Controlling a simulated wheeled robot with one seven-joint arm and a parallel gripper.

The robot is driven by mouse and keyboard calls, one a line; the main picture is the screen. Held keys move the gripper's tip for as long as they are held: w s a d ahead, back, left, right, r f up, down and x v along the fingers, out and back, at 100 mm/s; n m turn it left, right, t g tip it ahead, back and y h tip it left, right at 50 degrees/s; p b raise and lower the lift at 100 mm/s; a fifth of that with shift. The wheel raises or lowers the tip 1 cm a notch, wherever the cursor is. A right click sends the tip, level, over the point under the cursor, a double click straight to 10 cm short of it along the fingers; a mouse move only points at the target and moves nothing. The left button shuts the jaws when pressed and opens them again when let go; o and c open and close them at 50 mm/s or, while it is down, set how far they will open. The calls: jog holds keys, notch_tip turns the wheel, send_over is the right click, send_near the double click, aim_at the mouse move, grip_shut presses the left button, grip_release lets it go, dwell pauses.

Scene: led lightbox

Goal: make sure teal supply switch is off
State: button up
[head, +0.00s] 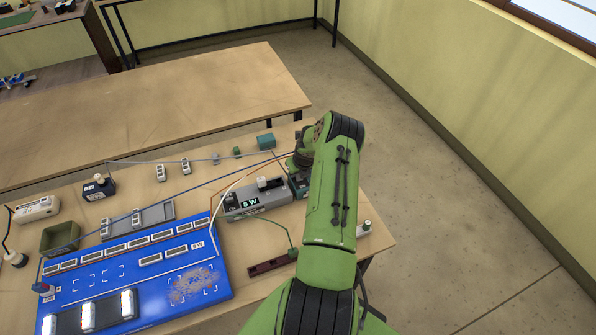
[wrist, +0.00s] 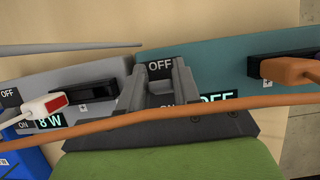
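The teal supply (wrist: 225,65) fills the right of the wrist view; its display (wrist: 216,98) reads OFF, partly covered. In the head view it is mostly hidden behind my arm, with a bit of it (head: 300,187) showing. Its switch plate has an OFF label (wrist: 160,65) at the top and an ON label (wrist: 167,105) below. My gripper (wrist: 161,75) is at this plate, its two fingers a little apart on either side of the labels. The switch lever itself is not clear between the fingers. I cannot tell whether they touch it.
A grey supply (wrist: 75,95) reading 8 W stands left of the teal one; it also shows in the head view (head: 245,203). An orange cable (wrist: 120,130) crosses low before my gripper to an orange plug (wrist: 288,70). A blue board (head: 215,270) lies at the left.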

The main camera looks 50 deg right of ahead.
jog(key=o, duration=0.4)
jog(key=shift+c, duration=0.2)
jog(key=shift+r, duration=0.1)
jog(key=v, duration=1.5)
jog(key=shift+r, duration=0.3)
